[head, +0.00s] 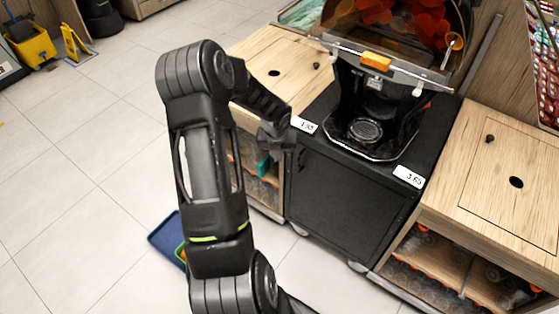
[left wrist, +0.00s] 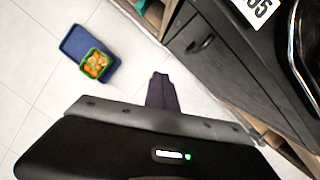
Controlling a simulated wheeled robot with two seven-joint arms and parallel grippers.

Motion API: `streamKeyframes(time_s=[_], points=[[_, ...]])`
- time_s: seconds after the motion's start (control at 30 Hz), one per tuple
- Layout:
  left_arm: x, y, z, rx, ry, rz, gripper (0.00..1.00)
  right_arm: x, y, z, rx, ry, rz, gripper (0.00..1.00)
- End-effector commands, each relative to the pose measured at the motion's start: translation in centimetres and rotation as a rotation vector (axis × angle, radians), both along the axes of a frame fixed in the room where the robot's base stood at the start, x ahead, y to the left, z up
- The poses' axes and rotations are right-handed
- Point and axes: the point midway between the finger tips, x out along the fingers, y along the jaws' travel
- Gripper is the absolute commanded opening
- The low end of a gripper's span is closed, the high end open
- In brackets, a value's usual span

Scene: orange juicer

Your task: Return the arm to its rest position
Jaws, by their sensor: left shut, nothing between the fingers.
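My left arm rises through the middle of the head view, bends at its top and reaches down to the right. My left gripper (head: 280,142) is in front of the black cabinet's left side, beside the left wooden counter. In the left wrist view its fingers (left wrist: 162,92) are together, with nothing between them, above the floor. The orange juicer (head: 365,115) stands on the black cabinet (head: 345,195), with oranges in its top. My right gripper is not in view.
A blue tray (left wrist: 73,41) with a green container (left wrist: 97,64) of orange pieces lies on the floor. Wooden counters (head: 285,55) (head: 510,165) flank the cabinet. A yellow bucket (head: 33,48) and yellow floor sign (head: 74,42) stand far left. The tiled floor at left is mostly clear.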

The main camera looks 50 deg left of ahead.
Motion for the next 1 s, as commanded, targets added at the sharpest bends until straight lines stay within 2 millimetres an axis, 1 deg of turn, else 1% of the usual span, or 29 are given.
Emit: streamKeyframes(time_s=[0.1, 0.67, 0.77, 0.87, 0.97, 1.0], points=[[-0.1, 0.0, 0.4, 0.000, 0.000, 0.000, 0.00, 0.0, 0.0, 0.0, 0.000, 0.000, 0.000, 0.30], [-0.1, 0.0, 0.4, 0.000, 0.000, 0.001, 0.00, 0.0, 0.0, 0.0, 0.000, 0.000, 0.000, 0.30], [-0.1, 0.0, 0.4, -0.005, -0.004, 0.025, 0.00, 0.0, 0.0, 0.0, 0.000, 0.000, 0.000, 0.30], [0.1, 0.0, 0.4, -0.020, -0.029, 0.108, 0.00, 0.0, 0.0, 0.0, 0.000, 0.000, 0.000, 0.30], [1.0, -0.2, 0.6, -0.066, -0.095, 0.279, 0.00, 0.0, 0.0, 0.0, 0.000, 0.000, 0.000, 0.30], [1.4, -0.7, 0.5, -0.101, -0.129, 0.374, 0.00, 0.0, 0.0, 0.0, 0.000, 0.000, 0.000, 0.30]])
